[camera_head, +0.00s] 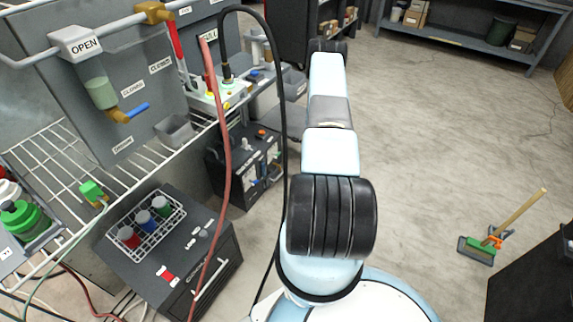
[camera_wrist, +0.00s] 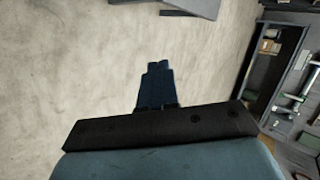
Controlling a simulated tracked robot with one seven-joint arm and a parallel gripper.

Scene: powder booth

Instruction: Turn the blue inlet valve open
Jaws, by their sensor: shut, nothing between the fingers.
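The blue valve handle (camera_head: 138,110) sits on a brass body low on the grey panel (camera_head: 150,55) at the left in the head view. The handle points right and slightly up. Labels stand above and below it, too small to read surely. My gripper (camera_wrist: 158,66) shows in the wrist view with its two blue fingers together, shut and empty over bare floor. In the head view my arm reaches away at the centre, well right of the panel, and the gripper is hidden. The valve does not show in the wrist view.
A red lever (camera_head: 174,38) and a red hose (camera_head: 222,150) are right of the valve. A wire shelf (camera_head: 50,155) runs below the panel. A dark box (camera_head: 205,270) with a bottle rack stands lower. The floor between is clear.

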